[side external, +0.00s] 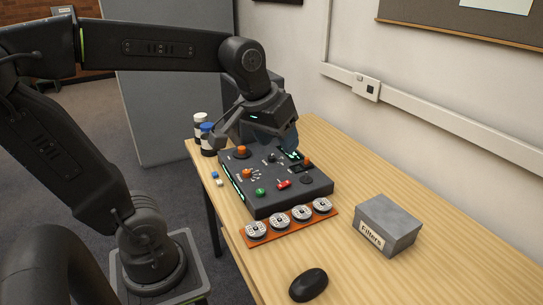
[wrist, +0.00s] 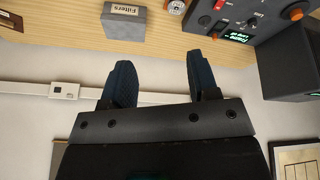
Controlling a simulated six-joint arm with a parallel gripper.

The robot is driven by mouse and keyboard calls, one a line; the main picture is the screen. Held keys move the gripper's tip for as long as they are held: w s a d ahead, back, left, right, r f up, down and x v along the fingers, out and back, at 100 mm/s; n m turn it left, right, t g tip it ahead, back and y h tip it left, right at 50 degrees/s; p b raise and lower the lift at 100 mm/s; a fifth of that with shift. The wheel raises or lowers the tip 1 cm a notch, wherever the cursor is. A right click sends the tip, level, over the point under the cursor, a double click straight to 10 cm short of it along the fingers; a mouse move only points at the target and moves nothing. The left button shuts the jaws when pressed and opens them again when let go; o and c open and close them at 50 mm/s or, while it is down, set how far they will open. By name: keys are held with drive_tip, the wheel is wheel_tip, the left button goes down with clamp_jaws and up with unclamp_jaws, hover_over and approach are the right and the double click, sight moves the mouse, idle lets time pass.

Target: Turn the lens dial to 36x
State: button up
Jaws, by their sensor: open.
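The dark control box (side external: 258,205) stands on the wooden table, with several knobs, switches and lit green displays on its top. An orange knob (side external: 247,174) has pale marks around it; other orange knobs sit at the back left (side external: 241,150) and right (side external: 308,161). I cannot tell which is the lens dial, nor read 36x. My gripper (side external: 253,140) is open and empty, above the back of the box and partly hiding it. In the wrist view my gripper (wrist: 160,78) has its two blue fingers apart with nothing between them. The box (wrist: 248,6) shows there at the top right.
An orange tray (side external: 248,244) with several reels lies in front of the box. A grey Filters box (side external: 392,222) and a black mouse-like object (side external: 308,284) are to the right and front. Bottles (side external: 207,142) stand at the back left.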

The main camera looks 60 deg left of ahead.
drive_tip(key=w+a+n+g, duration=0.2)
drive_tip(key=w+a+n, duration=0.4)
drive_tip(key=w+a, duration=0.35)
drive_tip(key=n+g, duration=0.3)
drive_tip(key=n, duration=1)
hover_over(271, 156)
wheel_tip(271, 156, down, 14)
drive_tip(key=shift+h, duration=0.3)
wheel_tip(271, 156, down, 14)
drive_tip(key=shift+d+r, duration=0.1)
drive_tip(key=shift+d, duration=0.05)
drive_tip(key=c, duration=0.9)
drive_tip(key=shift+c, duration=0.2)
